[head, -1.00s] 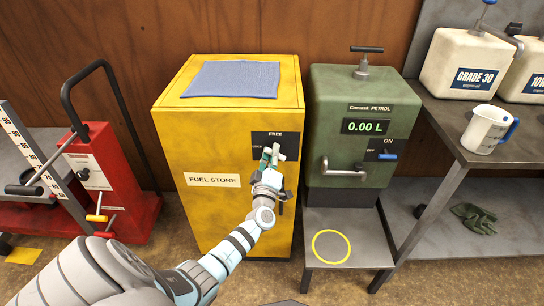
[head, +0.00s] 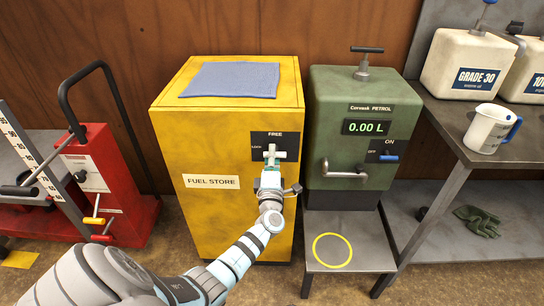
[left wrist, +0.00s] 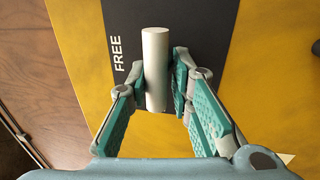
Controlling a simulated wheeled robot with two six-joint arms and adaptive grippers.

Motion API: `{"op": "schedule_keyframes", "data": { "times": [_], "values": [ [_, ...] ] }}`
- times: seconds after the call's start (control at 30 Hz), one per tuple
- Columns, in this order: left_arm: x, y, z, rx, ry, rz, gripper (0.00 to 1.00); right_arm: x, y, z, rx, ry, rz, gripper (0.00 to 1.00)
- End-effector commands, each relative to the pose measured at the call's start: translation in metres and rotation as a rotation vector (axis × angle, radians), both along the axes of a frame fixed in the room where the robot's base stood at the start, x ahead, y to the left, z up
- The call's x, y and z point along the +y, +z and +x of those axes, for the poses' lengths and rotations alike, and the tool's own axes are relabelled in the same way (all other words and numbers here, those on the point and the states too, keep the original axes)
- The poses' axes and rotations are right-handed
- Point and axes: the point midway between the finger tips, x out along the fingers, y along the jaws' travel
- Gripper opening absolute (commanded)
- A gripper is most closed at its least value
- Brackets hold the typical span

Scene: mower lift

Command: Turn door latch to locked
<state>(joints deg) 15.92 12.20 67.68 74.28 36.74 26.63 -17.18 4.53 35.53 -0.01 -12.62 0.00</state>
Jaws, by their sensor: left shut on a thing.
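The yellow fuel store cabinet (head: 215,150) stands in the middle, with a black latch panel (head: 258,140) at its upper right front. The panel reads FREE at the top and LOCK at the left. My left gripper (head: 273,158) is at this panel, shut on the pale latch handle, which sits between its green-padded fingers in the left wrist view (left wrist: 156,70). There the handle is a plain grey cylinder lying parallel to the FREE lettering. The fingers cover part of the latch in the head view. My right gripper is out of view.
A green petrol dispenser (head: 362,110) with a bent handle stands close at the right, above a grey stand (head: 330,262). A workbench (head: 470,140) with white cans and a jug is at the right.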

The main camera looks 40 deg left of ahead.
Motion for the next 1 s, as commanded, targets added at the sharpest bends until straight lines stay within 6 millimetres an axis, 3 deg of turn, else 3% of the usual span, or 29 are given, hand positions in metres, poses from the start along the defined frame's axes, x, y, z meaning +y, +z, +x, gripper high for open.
{"op": "schedule_keyframes", "data": {
  "times": [0.03, 0.37, 0.4, 0.47, 0.87, 1.0],
  "values": [
    [0.0, 0.007, 0.002, -0.015, 0.0, 0.003, 0.0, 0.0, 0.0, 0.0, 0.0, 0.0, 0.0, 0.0],
    [0.001, 0.008, 0.002, -0.018, 0.001, 0.003, 0.0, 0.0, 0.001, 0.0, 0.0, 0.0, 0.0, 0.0],
    [0.001, 0.008, 0.002, -0.018, 0.001, 0.003, 0.27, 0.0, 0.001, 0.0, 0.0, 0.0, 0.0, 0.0],
    [0.001, 0.008, 0.002, -0.017, 0.001, 0.004, 0.35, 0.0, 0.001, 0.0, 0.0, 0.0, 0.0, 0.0],
    [-0.001, 0.002, -0.001, -0.007, 0.0, -0.001, 0.35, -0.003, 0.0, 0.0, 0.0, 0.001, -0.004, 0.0],
    [-0.014, -0.003, -0.018, -0.006, -0.002, -0.003, 0.35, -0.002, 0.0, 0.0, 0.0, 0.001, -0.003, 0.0]
  ]
}}
